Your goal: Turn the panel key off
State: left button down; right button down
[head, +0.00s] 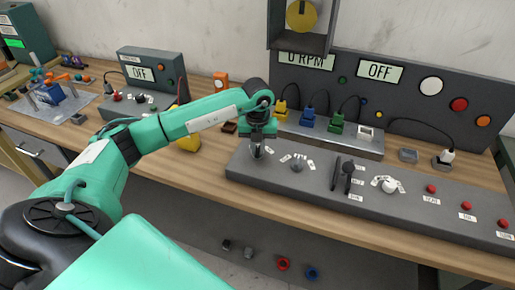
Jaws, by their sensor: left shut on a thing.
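The grey control panel (320,190) lies along the front of the bench. My left gripper (257,150) reaches down to the panel's left end and is shut on a small control there, which appears to be the panel key. The fingers mostly hide the key, so its angle cannot be read. Small white labels (285,158) sit just right of the fingers. A display (380,71) on the back panel reads OFF, and another (307,61) reads 0 RPM. My right gripper is not in view.
Right of my gripper are a grey knob (297,164), black levers (347,176), a white knob (389,185) and red buttons (466,205). Coloured plugs (308,117) stand behind. A smaller box (151,81) with an OFF display is at the back left.

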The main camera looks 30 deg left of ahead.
aim_at(258, 149)
pick_arm(q)
jog(key=shift+r+n, duration=0.1)
jog(key=shift+n, duration=1.2)
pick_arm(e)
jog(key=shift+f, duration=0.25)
pick_arm(q)
jog(key=shift+w, duration=0.1)
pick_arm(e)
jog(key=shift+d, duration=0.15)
pick_arm(q)
jog(key=c, duration=1.4)
grip_release()
